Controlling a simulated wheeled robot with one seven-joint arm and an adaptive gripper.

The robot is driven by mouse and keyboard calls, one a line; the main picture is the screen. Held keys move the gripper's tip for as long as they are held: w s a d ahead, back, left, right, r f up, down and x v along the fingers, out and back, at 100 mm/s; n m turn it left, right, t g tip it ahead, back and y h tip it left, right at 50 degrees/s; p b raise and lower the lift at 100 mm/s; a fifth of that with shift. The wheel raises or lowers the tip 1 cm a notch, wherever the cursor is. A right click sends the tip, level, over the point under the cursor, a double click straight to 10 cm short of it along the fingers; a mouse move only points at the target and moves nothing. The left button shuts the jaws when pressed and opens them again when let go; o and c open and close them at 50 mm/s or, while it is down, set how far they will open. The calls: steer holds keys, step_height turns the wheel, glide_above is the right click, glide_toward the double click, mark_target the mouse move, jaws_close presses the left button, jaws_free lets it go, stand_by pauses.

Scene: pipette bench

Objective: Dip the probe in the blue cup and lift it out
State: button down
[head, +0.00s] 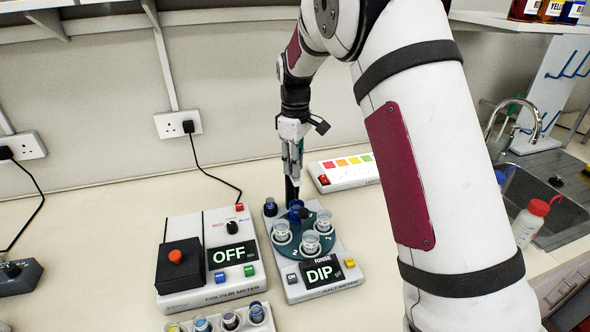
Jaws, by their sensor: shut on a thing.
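The dark probe (290,188) stands upright below my gripper (292,168), which is shut on it. The probe's lower end meets the blue cup (296,205) at the back of a round teal carousel (296,252). I cannot tell from here whether its tip is inside the cup or just behind it. The carousel also holds several clear cups, one at the left (281,231), one at the right (324,221) and one at the front (310,243). The meter's display (321,272) reads "DIP", with "RINSE" printed above it.
The colour meter (209,297), reading "OFF", stands close at the left. A rack of small vials (262,313) is at the front. A red-capped bottle (529,222) stands by the sink at the right.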

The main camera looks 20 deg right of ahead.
steer(key=c, duration=1.4)
jaws_free()
steer(key=shift+r, duration=0.35)
steer(key=shift+f, duration=0.15)
step_height(320, 180, up, 12)
